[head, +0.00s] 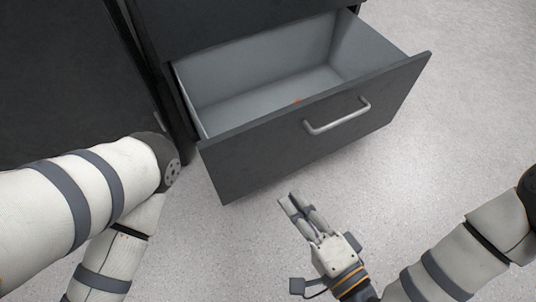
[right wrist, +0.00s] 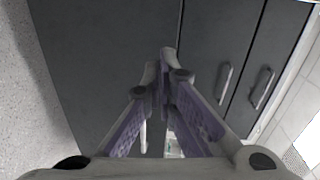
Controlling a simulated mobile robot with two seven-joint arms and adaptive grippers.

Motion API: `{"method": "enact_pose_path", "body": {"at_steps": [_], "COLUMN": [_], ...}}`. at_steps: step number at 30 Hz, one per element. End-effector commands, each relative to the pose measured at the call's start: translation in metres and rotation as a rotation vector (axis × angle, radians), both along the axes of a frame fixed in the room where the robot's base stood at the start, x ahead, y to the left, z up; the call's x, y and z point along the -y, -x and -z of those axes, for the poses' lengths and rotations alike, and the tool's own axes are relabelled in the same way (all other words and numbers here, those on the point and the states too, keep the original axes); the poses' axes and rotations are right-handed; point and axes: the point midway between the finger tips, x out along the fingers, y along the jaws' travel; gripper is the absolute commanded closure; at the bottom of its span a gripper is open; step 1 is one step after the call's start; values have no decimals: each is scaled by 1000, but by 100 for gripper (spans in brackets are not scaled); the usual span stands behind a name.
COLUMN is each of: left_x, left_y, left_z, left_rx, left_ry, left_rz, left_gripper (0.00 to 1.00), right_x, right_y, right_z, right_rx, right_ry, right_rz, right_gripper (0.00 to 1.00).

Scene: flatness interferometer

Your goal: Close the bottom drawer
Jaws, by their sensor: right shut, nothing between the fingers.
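The bottom drawer (head: 300,135) is pulled well out of its dark cabinet, with its grey inside showing from above. Its dark front panel carries a silver bar handle (head: 337,116). My right gripper (head: 291,201) is in front of the drawer front, below the handle in the head view, apart from it in the picture. Its fingers are shut together and empty; they also show in the right wrist view (right wrist: 163,62), pointing at dark panels. The gap from fingertips to panel is hard to judge. My left arm comes in at the left, but its gripper is out of frame.
A small orange thing (head: 297,101) lies in the drawer. The cabinet body (head: 215,20) stands behind it, with another dark unit (head: 65,80) to the left. In the right wrist view, more panels have silver handles (right wrist: 224,83). Speckled floor (head: 470,120) is clear at the right.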

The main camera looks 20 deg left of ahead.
Motion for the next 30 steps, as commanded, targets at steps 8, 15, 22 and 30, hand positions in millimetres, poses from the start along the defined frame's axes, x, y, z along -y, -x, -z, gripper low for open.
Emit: {"method": "enact_pose_path", "body": {"at_steps": [8, 15, 22, 30], "left_x": [0, -1, -1, 0], "left_y": [6, 11, 16, 16], "left_z": [19, 29, 39, 46], "left_rx": [-37, -65, -91, -96], "left_ry": [2, 2, 4, 7], "left_rz": [3, 5, 8, 9], "left_gripper": [39, 39, 39, 39], "right_x": [-14, -50, -84, -102], "right_y": [-32, -67, -100, -119], "right_z": [-6, -4, -4, -6], "right_rx": [61, 59, 57, 56], "right_ry": [-139, -134, -132, -130], "right_rz": [30, 29, 29, 30], "right_gripper": [100, 100, 100, 100]}}
